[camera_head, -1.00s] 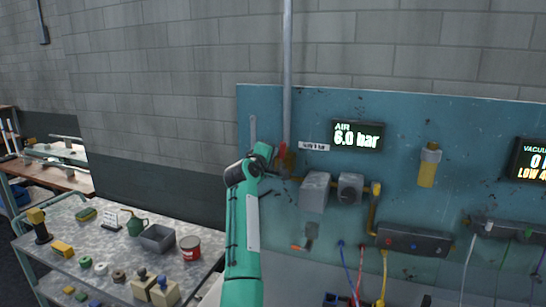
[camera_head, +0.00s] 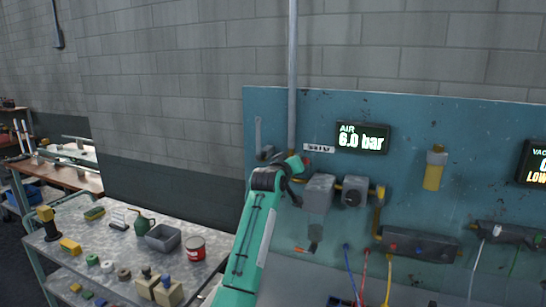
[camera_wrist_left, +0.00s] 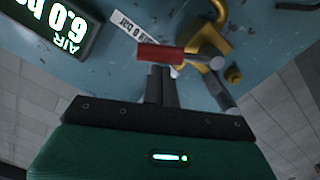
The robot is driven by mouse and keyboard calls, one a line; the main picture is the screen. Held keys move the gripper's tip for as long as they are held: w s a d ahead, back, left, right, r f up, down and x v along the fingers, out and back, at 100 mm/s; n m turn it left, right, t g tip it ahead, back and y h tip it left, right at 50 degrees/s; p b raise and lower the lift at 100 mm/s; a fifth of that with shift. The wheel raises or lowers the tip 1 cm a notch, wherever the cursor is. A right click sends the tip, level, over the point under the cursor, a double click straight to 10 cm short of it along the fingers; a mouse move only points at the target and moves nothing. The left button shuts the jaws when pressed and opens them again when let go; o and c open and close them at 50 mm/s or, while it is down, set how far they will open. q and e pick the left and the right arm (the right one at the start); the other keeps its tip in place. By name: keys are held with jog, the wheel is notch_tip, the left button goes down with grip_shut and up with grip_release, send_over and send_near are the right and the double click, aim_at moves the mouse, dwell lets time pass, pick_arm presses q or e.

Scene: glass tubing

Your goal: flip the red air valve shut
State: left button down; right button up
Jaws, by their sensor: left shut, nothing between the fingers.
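The red valve handle (camera_wrist_left: 165,54) shows in the left wrist view. It lies crosswise to the grey pipe (camera_wrist_left: 219,84), beside the brass valve body (camera_wrist_left: 208,42). My left gripper (camera_wrist_left: 162,70) is shut and empty, with its fingertips right at the handle; I cannot tell whether they touch. In the head view my left gripper (camera_head: 296,166) is at the lower end of the vertical pipe (camera_head: 292,70) and mostly hides the valve. The air display (camera_head: 362,138) reads 6.0 bar. My right gripper is out of view.
A grey box (camera_head: 319,193) and a round regulator (camera_head: 354,191) are on the teal panel just right of my left gripper. A yellow cylinder (camera_head: 434,170) is further right. A cart (camera_head: 128,250) with small items stands at the lower left.

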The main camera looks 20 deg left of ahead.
pick_arm(q)
jog(key=shift+d+f+m, duration=0.35)
jog(key=shift+f+m, duration=0.15)
jog(key=shift+m, duration=0.45)
jog(key=shift+d+f+m, duration=0.35)
jog(key=shift+f+m, duration=0.2)
jog(key=shift+m, duration=0.45)
jog(key=shift+d+f+m, duration=0.35)
jog(key=shift+f+m, duration=0.15)
jog(key=shift+m, duration=0.45)
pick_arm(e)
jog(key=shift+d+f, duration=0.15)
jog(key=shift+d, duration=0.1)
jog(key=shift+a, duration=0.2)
